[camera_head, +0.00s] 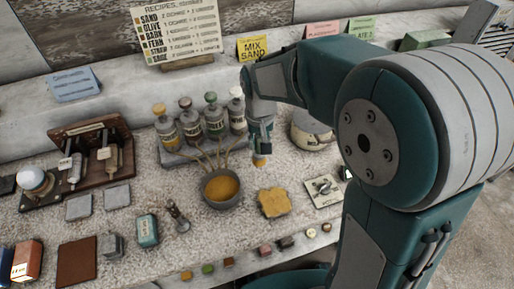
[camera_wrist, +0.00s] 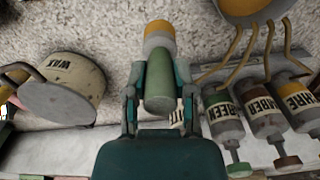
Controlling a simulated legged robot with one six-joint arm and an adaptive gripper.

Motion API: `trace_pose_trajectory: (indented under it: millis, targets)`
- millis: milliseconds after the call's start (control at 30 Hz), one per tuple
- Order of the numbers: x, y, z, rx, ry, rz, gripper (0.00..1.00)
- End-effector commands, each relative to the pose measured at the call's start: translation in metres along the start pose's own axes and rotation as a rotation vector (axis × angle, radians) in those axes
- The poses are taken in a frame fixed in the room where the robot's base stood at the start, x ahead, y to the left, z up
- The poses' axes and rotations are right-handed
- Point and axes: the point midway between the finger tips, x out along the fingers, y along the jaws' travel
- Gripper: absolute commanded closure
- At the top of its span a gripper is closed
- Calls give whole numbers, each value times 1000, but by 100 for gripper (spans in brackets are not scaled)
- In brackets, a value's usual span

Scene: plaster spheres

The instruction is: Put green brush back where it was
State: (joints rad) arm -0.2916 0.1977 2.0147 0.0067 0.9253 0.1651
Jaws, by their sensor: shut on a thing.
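The green brush (camera_wrist: 159,80) has a green cylindrical body with a grey band and a yellow end. My gripper (camera_wrist: 158,98) is shut on its green body, one finger on each side, in the wrist view. In the head view my gripper (camera_head: 260,137) is above the stone counter, to the right of the bottles and behind the bowl. Only the brush's yellow end (camera_head: 260,162) shows clearly below the fingers there. I cannot tell whether this end touches the counter.
A wax pot (camera_head: 312,133) stands right of my gripper. A yellow sponge (camera_head: 272,203) lies in front. A wooden tool rack (camera_head: 90,165) stands left.

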Motion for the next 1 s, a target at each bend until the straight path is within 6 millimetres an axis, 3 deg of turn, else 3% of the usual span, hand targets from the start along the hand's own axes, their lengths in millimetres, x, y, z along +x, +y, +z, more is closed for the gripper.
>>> trace_pose_trajectory:
  millis: [300,500,833,867,900,1000]
  targets:
    - [25,-2,-20,0,-1,0,100]
    - [53,-2,-19,0,-1,0,100]
    - [56,-2,-19,0,0,0,100]
    - [56,-2,-19,0,0,0,52]
    - [56,-2,-19,0,1,0,35]
    - [56,-2,-19,0,0,0,31]
